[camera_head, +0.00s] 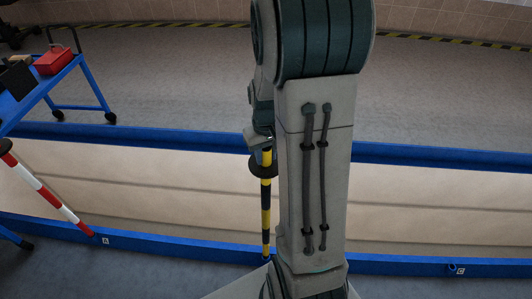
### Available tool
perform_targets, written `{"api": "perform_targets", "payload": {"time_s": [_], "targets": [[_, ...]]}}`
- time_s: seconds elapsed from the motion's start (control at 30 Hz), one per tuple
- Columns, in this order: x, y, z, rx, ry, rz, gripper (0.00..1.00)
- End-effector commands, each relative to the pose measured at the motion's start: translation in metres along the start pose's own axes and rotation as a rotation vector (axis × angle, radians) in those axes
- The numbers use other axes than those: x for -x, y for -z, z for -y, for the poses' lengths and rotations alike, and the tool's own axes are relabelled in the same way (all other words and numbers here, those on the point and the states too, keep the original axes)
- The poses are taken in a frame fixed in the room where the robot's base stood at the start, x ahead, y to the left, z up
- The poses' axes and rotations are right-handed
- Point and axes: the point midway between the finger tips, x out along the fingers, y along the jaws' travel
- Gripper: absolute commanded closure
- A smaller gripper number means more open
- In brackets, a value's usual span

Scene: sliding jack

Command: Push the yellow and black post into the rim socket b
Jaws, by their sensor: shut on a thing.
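The yellow and black post (266,218) stands nearly upright left of my arm, with a dark round collar near its top. My gripper (265,147) is shut on the post's top end, above the collar; the fingers are small and partly hidden. The post's lower end meets the near blue rim (190,242) in the picture. Socket b is not clearly visible there, and no b label shows. I cannot tell whether the post's tip is in the socket or just above it.
A red and white post (48,190) leans at the left by label A (105,240). Label C (460,270) is on the rim at right. A blue cart (75,70) carries a red box (54,61). A pale channel lies between the blue rims.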

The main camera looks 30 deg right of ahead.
Motion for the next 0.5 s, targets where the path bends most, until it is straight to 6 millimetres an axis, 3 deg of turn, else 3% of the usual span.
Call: {"api": "perform_targets", "payload": {"time_s": [0.5], "targets": [[-0.012, 0.001, 0.000, 0.000, 0.000, -0.002, 1.00]]}}
